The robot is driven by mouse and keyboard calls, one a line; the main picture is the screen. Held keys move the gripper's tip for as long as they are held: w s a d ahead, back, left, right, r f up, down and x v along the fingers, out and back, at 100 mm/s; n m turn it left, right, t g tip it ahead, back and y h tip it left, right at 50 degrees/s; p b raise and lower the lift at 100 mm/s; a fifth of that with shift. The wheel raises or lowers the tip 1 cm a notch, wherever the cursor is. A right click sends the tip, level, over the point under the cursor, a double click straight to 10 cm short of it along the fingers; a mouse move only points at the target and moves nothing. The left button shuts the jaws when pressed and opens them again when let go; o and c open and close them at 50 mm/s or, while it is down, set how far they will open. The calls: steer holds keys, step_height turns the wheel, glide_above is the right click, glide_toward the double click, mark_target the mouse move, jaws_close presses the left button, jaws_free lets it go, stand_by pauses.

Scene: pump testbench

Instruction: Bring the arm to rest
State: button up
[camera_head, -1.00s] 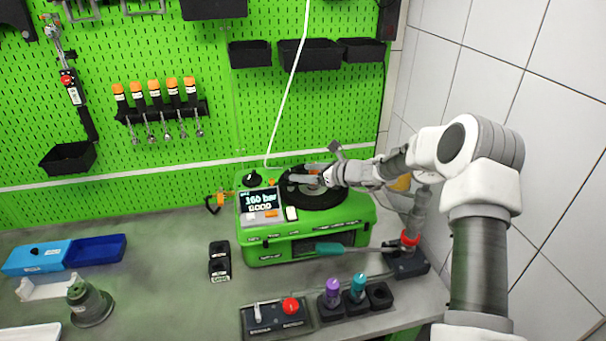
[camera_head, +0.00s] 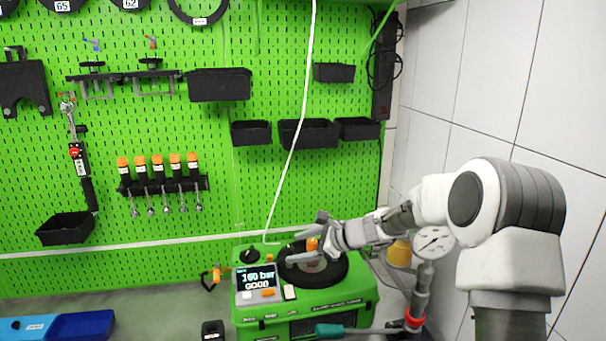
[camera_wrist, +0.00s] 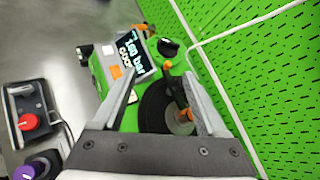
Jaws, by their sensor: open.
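My gripper (camera_head: 308,238) is open, with its fingers apart above the black round disc (camera_head: 336,274) on top of the green pump testbench (camera_head: 342,298). In the wrist view my gripper (camera_wrist: 160,78) has one finger on each side of the picture, with the disc (camera_wrist: 152,108) below. A small part with an orange end (camera_wrist: 184,114) stands at the disc's middle, between the fingers; I cannot tell whether a finger touches it. My arm reaches in from the right, bent at a large white and grey joint.
The testbench's screen (camera_head: 257,278) reads about 160 bar and GOOD. A pressure gauge (camera_head: 433,241) stands close beside my arm. A white hose (camera_head: 292,130) hangs behind the bench. The green pegboard (camera_head: 110,225) and tiled wall (camera_head: 480,80) bound the space. A red-button box (camera_wrist: 28,121) shows in the wrist view.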

steer(key=s+d+r+n+g+h+b, duration=0.1)
steer(key=s+r+n+h, duration=0.1)
steer(key=s+n, duration=0.35)
steer(key=s+d+r+n+h+b, duration=0.1)
steer(key=s+d+r+n, duration=0.15)
steer(key=s, duration=0.55)
steer(key=s+r+n+g+h+b, duration=0.1)
steer(key=s+r+n+h, duration=0.1)
steer(key=s+n, duration=0.35)
steer(key=s+d+n+h+b, duration=0.1)
steer(key=s+d+n, duration=0.1)
steer(key=s, duration=0.4)
steer(key=s+d+f+n+t+h+b, duration=0.1)
steer(key=s+d+n+h, duration=0.1)
steer(key=s+d, duration=0.3)
steer(key=s+d+n+h, duration=0.2)
steer(key=s+d, duration=0.2)
steer(key=s, duration=0.5)
steer(key=shift+f+t+b, duration=0.25)
steer(key=shift+t+b, duration=0.05)
steer(key=shift+b, duration=0.1)
steer(key=shift+c, duration=0.2)
